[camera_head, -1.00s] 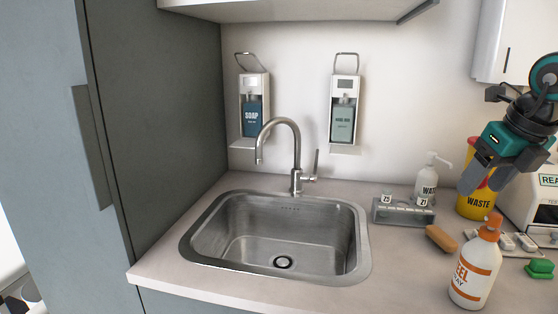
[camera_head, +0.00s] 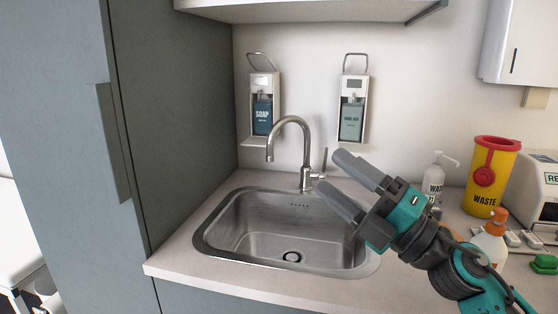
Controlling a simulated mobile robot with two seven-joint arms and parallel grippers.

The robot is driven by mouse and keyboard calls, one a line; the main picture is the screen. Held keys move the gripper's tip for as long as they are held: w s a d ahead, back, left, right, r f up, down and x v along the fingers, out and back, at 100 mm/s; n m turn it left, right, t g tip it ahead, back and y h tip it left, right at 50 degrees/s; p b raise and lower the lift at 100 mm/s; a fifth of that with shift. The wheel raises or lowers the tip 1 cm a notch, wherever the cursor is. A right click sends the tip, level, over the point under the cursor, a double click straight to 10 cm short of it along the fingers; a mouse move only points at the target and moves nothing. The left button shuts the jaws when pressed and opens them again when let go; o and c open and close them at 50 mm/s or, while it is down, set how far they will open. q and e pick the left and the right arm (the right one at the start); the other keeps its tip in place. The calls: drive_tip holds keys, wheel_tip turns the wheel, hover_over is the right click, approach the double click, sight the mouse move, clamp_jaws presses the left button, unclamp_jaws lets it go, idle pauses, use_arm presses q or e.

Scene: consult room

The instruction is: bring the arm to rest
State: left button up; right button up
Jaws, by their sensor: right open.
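My right gripper (camera_head: 338,180) comes in from the lower right of the head view. Its two grey fingers point up and left, apart, with nothing between them. In the picture the fingers lie over the right side of the steel sink (camera_head: 264,226), near the base of the tap (camera_head: 306,160). I cannot tell its exact height above the sink. My left gripper is not in view.
A white pump bottle (camera_head: 434,180), a yellow waste bin (camera_head: 491,178) and a white device (camera_head: 540,190) stand at the right. A green object (camera_head: 543,264) lies near them. Two dispensers, soap (camera_head: 263,105) and another (camera_head: 352,110), hang on the wall. The counter (camera_head: 190,258) left of the sink is clear.

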drive_tip(key=s+d+f+m+h, duration=0.1)
drive_tip(key=d+f+m+h, duration=0.3)
drive_tip(key=f+m+h, duration=0.4)
drive_tip(key=s+d+f+m+t+h, duration=0.1)
drive_tip(key=s+d+f+m+h, duration=0.1)
drive_tip(key=d+f+m+h, duration=0.55)
drive_tip(key=s+d+f+m+h, duration=0.1)
drive_tip(key=d+f+m+h, duration=0.1)
drive_tip(key=f+m+h, duration=0.6)
drive_tip(key=s+a+f+m+g+y, duration=0.1)
drive_tip(key=s+f+m+g+y, duration=0.1)
drive_tip(key=s+f+g, duration=0.35)
drive_tip(key=s+f+m+g+y, duration=0.2)
drive_tip(key=s+f, duration=0.1)
drive_tip(key=s, duration=0.5)
drive_tip(key=s+a+f+m+g+y, duration=0.1)
drive_tip(key=s+f+m+g, duration=0.1)
drive_tip(key=s+f+g, duration=0.35)
drive_tip(key=w+a+f+n+t+y+b, duration=0.1)
drive_tip(key=w+a+f+t+y, duration=0.1)
drive_tip(key=w+f+t, duration=0.3)
wheel_tip(320, 180, down, 3)
drive_tip(key=t, duration=0.4)
drive_tip(key=shift+w+a, duration=0.3)
drive_tip(key=shift+a, duration=0.1)
